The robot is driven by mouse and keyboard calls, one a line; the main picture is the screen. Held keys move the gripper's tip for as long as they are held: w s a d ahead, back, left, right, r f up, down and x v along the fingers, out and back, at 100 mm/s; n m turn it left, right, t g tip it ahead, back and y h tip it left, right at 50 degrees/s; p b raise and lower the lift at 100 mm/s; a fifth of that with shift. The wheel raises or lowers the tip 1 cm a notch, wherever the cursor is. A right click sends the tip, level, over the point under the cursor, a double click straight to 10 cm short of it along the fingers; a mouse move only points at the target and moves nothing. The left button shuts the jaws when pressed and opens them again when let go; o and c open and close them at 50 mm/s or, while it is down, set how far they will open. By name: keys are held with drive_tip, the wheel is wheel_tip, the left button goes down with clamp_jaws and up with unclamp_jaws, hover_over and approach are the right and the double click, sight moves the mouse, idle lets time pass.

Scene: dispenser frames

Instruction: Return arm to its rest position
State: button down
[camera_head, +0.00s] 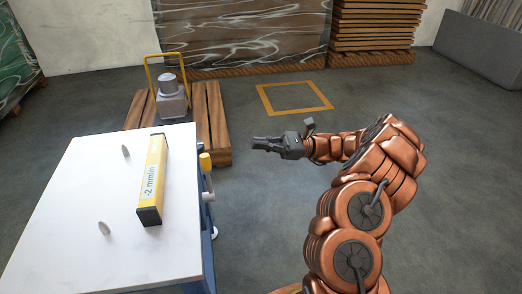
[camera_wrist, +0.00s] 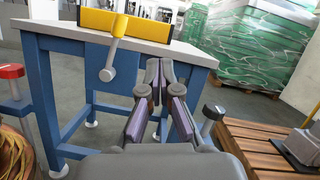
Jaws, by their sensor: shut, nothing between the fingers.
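My gripper (camera_head: 267,144) is at the end of my copper-coloured arm (camera_head: 365,195), to the right of the white table (camera_head: 75,225) in the head view. The arm bends over at the elbow and reaches left, with the fingertips a short way off the table's right edge. In the wrist view my gripper (camera_wrist: 159,72) points toward the blue-legged table (camera_wrist: 45,80). Its fingertips are together with nothing between them.
A wooden pallet (camera_head: 215,125) with a grey device (camera_head: 171,98) stands behind. A yellow square (camera_head: 294,97) marks the floor. The floor right of my arm is clear.

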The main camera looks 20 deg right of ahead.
idle(0.7)
drive_tip(key=s+a+r+n+g+h+p, duration=0.3)
drive_tip(key=s+a+r+p, duration=0.3)
drive_tip(key=r+p, duration=0.25)
drive_tip(key=s+a+r+n+g+h+p, duration=0.25)
drive_tip(key=s+a+r+n+p, duration=0.2)
drive_tip(key=s+r+p, duration=0.35)
drive_tip(key=s+a+r+n+g+h+p, duration=0.25)
drive_tip(key=s+a+r+h+p, duration=0.2)
drive_tip(key=a+r+p, duration=0.4)
drive_tip(key=s+d+r+n+t+h+p, duration=0.1)
drive_tip(key=s+d+r+n+h+p, duration=0.3)
drive_tip(key=s+r+p, duration=0.55)
drive_tip(key=s+d+r+n+t+h+p, duration=0.1)
drive_tip(key=s+d+r+h+p, duration=0.2)
drive_tip(key=d+r+p, duration=0.2)
drive_tip(key=s+d+r+t+h+p, duration=0.2)
drive_tip(key=s+d+r+h+p, duration=0.1)
drive_tip(key=p, duration=0.6)
wheel_tip(320, 180, up, 3)
drive_tip(key=d+h, duration=0.1)
drive_tip(key=d, duration=0.1)
drive_tip(key=shift+s+d+n+t+h+p, duration=0.3)
drive_tip(key=shift+n+p, duration=0.1)
